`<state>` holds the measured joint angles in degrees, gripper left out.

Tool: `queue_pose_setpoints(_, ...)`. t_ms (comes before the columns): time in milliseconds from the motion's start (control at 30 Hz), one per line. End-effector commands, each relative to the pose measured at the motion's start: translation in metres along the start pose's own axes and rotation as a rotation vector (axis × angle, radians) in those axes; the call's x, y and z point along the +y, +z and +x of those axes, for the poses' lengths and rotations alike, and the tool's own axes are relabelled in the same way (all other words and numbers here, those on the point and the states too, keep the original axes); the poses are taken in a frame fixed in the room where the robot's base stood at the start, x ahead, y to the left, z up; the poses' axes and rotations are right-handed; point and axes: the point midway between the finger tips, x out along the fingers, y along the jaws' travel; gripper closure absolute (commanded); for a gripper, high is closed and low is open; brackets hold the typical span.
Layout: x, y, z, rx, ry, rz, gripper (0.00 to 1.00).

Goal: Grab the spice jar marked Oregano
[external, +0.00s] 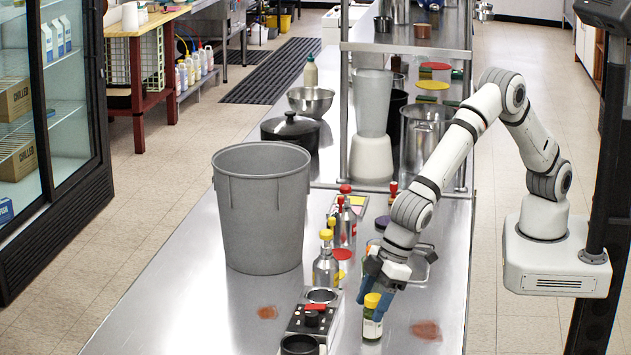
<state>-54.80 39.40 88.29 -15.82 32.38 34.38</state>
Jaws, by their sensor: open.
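A small spice jar (372,328) with a yellow lid and a pale label stands upright on the steel counter, near the front. Its label is too small to read, so I cannot tell if it says Oregano. My gripper (377,287) has blue fingers and points down at the jar from above. The fingers are open, with their tips close around or just behind the yellow lid. I cannot tell if they touch it. No other jar with a readable Oregano label shows.
A black and white appliance (309,322) stands just left of the jar. Steel bottles with yellow (326,262) and red (346,222) tops stand behind it. A large grey bin (261,215) is farther left. Orange stains (426,330) mark the counter.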

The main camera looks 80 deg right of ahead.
Motion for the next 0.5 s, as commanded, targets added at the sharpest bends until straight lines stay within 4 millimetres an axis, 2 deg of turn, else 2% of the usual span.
queue_pose_setpoints(133, 0.0004, 0.0001, 0.0111, -0.001, 0.000, 0.000, 0.38)
queue_pose_setpoints(367, 0.0005, 0.0002, 0.0124, 0.000, 0.000, 0.000, 0.38)
queue_pose_setpoints(500, 0.0005, 0.0002, 0.0122, 0.000, 0.000, 0.000, 0.50)
